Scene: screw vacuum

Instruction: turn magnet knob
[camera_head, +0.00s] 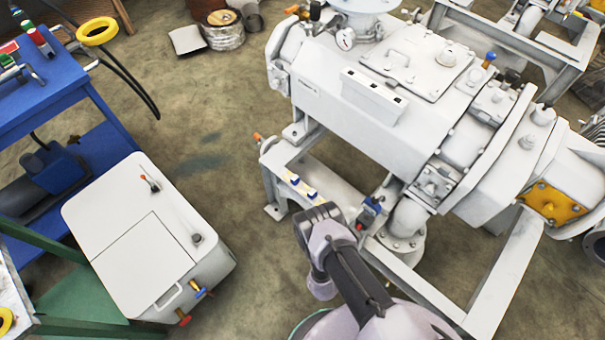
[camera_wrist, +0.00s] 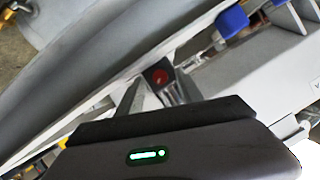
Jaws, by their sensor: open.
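In the wrist view, a small round red knob (camera_wrist: 160,76) sits on a dark block, just beyond the fingers. I cannot tell for sure that it is the magnet knob. My gripper (camera_wrist: 157,90) is open, with one finger on each side in front of the knob. I cannot tell whether the fingers touch it. In the head view, my wrist (camera_head: 320,216) is above the lower frame of the white machine (camera_head: 330,95), and the fingers are hidden. A small blue device with a red part (camera_head: 368,212) stands on that frame, right of my wrist.
Blue-topped fittings (camera_head: 312,193) are on the frame near my wrist; one shows in the wrist view (camera_wrist: 231,20). A white cabinet (camera_head: 140,235) stands at the left, by a blue bench (camera_head: 50,100). Bare floor lies between cabinet and machine. A white pipe flange (camera_head: 403,240) is right of my arm.

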